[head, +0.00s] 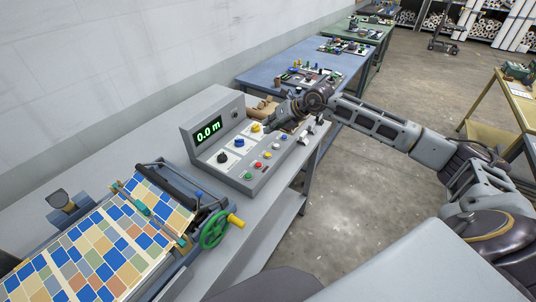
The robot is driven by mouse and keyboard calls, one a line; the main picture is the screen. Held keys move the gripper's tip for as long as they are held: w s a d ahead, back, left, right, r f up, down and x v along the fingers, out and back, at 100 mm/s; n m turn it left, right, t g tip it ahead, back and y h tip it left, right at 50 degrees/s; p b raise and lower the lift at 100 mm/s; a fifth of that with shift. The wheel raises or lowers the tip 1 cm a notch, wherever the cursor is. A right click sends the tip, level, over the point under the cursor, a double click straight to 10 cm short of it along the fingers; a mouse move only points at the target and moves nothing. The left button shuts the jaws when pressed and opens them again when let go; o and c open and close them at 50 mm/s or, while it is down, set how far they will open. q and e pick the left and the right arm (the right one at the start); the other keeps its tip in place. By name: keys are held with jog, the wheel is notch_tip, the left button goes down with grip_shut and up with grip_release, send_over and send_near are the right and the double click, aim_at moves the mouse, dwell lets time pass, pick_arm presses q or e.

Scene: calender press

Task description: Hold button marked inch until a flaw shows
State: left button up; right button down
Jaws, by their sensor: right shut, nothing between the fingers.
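A grey control box (212,143) stands on the bench. Its green display reads 0.0 m. Its sloping face carries a black knob (223,157), a yellow knob (256,127) and a row of small buttons, among them a green one (248,176), a red one (257,164) and a blue one (283,137). The labels are too small to read, so I cannot tell which is marked inch. My right gripper (272,126) is shut and empty at the far end of the box, close to the blue button and yellow knob; contact is unclear. My left gripper is out of view.
A press with patchwork-patterned sheet (110,235) and a green handwheel (214,229) sits left on the bench. I see no clear flaw in the pattern. A blue table (275,68) with small parts stands beyond. The floor at right is open, with a yellow-topped table (490,105).

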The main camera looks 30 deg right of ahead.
jog(key=shift+f+m, duration=0.15)
jog(key=shift+m, duration=0.15)
dwell(0.4)
jog(key=b, duration=0.3)
send_over(269, 152)
jog(key=shift+s+f, duration=0.1)
jog(key=shift+f, duration=2.95)
jog(key=shift+f+b, duration=0.85)
jog(key=shift+f, duration=0.45)
jog(key=shift+f+b, duration=0.65)
jog(key=shift+f, duration=0.15)
jog(key=shift+r, duration=0.1)
dwell(1.0)
jog(key=shift+r+p, duration=0.45)
jog(key=shift+r, duration=0.3)
